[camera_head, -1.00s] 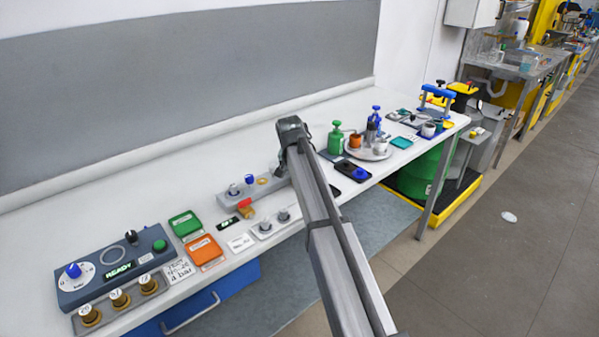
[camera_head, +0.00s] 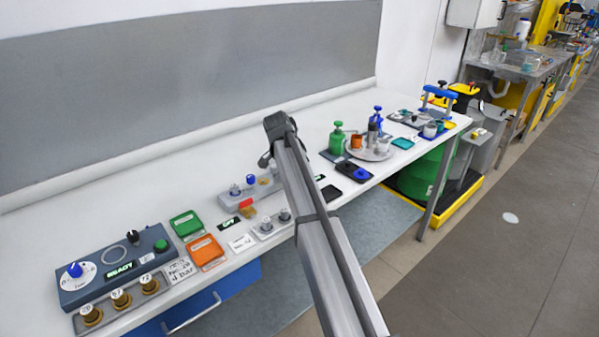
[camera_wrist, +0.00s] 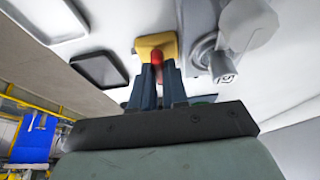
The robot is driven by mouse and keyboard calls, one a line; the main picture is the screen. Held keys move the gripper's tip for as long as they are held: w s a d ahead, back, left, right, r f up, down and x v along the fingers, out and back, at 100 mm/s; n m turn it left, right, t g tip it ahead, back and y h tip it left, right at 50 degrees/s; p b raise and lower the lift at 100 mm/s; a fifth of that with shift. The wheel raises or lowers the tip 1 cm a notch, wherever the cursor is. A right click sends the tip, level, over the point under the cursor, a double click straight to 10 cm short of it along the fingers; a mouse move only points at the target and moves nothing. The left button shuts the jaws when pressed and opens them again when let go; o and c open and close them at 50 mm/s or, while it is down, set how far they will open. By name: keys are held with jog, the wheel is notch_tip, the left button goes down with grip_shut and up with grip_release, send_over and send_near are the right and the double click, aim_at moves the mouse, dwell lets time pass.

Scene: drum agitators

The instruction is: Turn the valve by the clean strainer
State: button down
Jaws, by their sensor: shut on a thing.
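In the wrist view, my gripper (camera_wrist: 159,77) is shut on the red handle (camera_wrist: 158,60) of a valve with a yellow-brass body (camera_wrist: 157,44). The handle sits between the two dark fingertips. A grey round fixture with a small label (camera_wrist: 228,78) is just right of the valve; I cannot tell whether it is a strainer or whether it is clean. In the head view, my arm hides the fingertips. A red and brass piece (camera_head: 247,209) lies left of the arm, in front of a grey block with blue-topped parts (camera_head: 236,190); I cannot tell if it is the gripped valve.
A black tray (camera_wrist: 100,69) lies left of the valve in the wrist view. In the head view, a control box (camera_head: 118,266), a green tray (camera_head: 186,223) and an orange tray (camera_head: 206,249) are left. The back of the bench is clear.

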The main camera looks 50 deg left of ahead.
dwell(0.3)
jog(key=c, duration=1.1)
grip_release()
jog(key=shift+c, duration=0.2)
jog(key=shift+n, duration=0.3)
